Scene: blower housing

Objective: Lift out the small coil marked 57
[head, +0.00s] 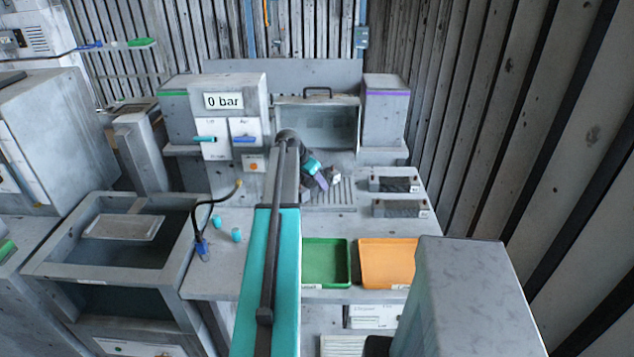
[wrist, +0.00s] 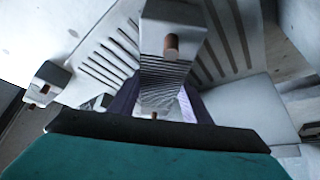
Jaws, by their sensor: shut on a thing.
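My gripper (head: 318,178) is over the slotted grey deck in the head view, below the open-fronted box. In the wrist view my gripper (wrist: 158,100) has purple fingers, one on each side of a small coil (wrist: 170,45), and is shut on it. The coil has a pale grey end block with a copper stud and fine ridged windings. A pale block at the gripper in the head view (head: 334,175) seems to be this coil's end. No 57 is readable. I cannot tell whether the coil is clear of the deck.
Two larger dark-wound coils, one behind (head: 394,181) and one in front (head: 400,208), lie right of my gripper. A green tray (head: 347,264) and an orange tray (head: 388,262) are at the front. Another block with a copper terminal (wrist: 47,85) is left in the wrist view.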

